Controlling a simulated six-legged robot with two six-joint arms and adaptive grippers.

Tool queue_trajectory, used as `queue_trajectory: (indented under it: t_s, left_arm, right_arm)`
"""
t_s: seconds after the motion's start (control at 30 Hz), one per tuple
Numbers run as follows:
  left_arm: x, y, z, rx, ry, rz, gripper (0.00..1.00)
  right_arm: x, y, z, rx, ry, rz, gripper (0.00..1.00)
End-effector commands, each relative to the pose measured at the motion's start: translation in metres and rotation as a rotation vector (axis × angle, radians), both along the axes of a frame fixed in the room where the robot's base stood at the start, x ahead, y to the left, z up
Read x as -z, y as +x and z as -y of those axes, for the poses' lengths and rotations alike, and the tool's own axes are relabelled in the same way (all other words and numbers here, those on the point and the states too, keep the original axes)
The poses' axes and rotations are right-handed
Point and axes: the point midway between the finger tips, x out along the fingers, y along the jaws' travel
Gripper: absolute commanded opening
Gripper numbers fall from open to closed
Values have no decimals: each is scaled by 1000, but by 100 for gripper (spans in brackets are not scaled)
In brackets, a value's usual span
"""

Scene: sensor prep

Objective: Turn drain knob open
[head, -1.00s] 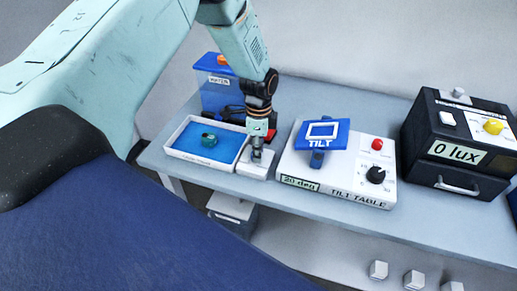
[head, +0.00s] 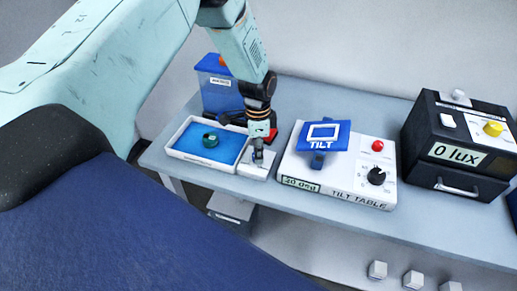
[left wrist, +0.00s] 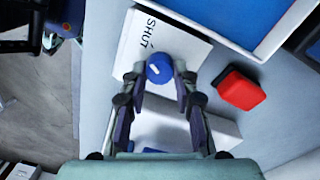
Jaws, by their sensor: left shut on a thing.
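The blue drain knob (left wrist: 159,68) sits on a white block (left wrist: 185,48) marked SHUT in the left wrist view. A pale line shows on the knob's top. My left gripper (left wrist: 159,77) is shut on the knob, one fingertip on each side. In the head view my left gripper (head: 258,154) points down at the white block (head: 254,170), which stands at the right end of a white tray (head: 176,154) with blue inside. There the gripper hides the knob. My right gripper is in neither view.
A green ring-shaped thing (head: 210,139) is in the tray. A red block (left wrist: 241,89) lies close to the gripper. A blue container (head: 217,88) stands behind the tray. The tilt table (head: 340,185) is close on the right, with a black 0 lux box (head: 455,150) beyond it.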

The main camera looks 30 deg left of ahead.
Motion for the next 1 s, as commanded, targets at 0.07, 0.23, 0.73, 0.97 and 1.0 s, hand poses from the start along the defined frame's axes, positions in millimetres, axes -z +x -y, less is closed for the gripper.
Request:
queue_trajectory:
  t_s: [0.07, 0.23, 0.73, 0.97, 1.0]
  left_arm:
    - [0, -2, -1, -69, 0, -4, 0]
    - [0, -2, -1, -233, -1, -4, 0]
    - [0, -3, -1, -708, 0, -6, 0]
    - [0, -4, -1, -923, 3, -7, 0]
    - [0, -4, -1, -960, 2, -7, 0]
  right_arm:
    - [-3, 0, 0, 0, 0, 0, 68]
    - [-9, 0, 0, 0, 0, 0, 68]
    - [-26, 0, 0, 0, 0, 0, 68]
    - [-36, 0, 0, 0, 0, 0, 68]
    - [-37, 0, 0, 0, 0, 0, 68]
